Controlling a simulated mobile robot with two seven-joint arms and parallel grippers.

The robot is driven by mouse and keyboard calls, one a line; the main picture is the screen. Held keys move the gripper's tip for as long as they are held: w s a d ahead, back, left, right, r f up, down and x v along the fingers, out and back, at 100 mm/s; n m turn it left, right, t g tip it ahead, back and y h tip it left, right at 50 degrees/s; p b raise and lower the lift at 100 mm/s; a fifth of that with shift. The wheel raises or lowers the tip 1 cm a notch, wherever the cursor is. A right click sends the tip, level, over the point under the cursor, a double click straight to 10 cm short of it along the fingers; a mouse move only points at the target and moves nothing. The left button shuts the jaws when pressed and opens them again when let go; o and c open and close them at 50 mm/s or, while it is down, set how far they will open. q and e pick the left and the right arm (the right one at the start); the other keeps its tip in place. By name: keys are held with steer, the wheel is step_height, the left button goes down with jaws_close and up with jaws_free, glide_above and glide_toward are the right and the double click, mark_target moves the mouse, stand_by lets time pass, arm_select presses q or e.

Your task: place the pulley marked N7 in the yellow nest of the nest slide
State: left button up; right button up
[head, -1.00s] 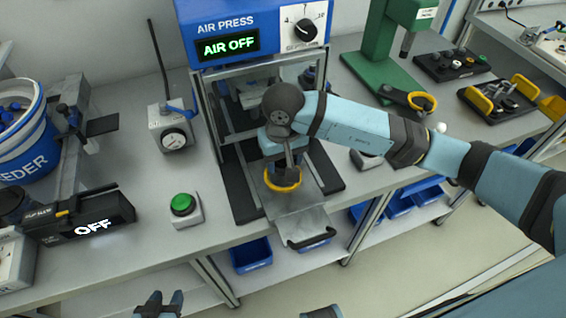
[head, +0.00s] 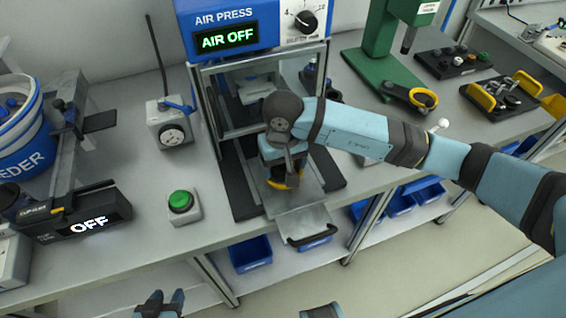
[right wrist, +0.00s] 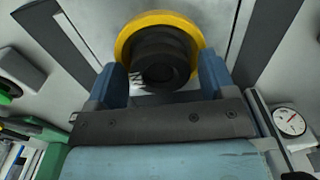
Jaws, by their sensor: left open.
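The nest slide (head: 300,222) is a metal plate with a dark handle, pulled out at the front of the air press (head: 228,40). Its yellow nest (right wrist: 124,42) is a ring, mostly covered in the head view. My right gripper (head: 283,168) points down over it. In the right wrist view, a dark pulley (right wrist: 162,62) sits between the fingers, which look shut on it, and the yellow ring shows around it. Whether it is seated is hidden; no N7 mark is readable. My left gripper (head: 161,303) is open and empty at the bottom edge, away from the bench.
A green button box (head: 182,205) and a dial gauge (head: 171,125) stand left of the press. A feeder tub (head: 22,135) and a unit reading OFF (head: 85,220) are at far left. A green stand (head: 385,45) and black trays (head: 500,97) are at right.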

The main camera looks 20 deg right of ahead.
mark_target(283, 167)
steer(key=shift+r+p, duration=0.45)
steer(key=shift+p, duration=0.1)
steer(key=shift+r+p, duration=0.55)
steer(key=shift+p, duration=0.15)
step_height(283, 167, up, 11)
steer(key=b, duration=0.1)
steer(key=shift+r+b, duration=0.15)
steer(key=shift+b, duration=0.2)
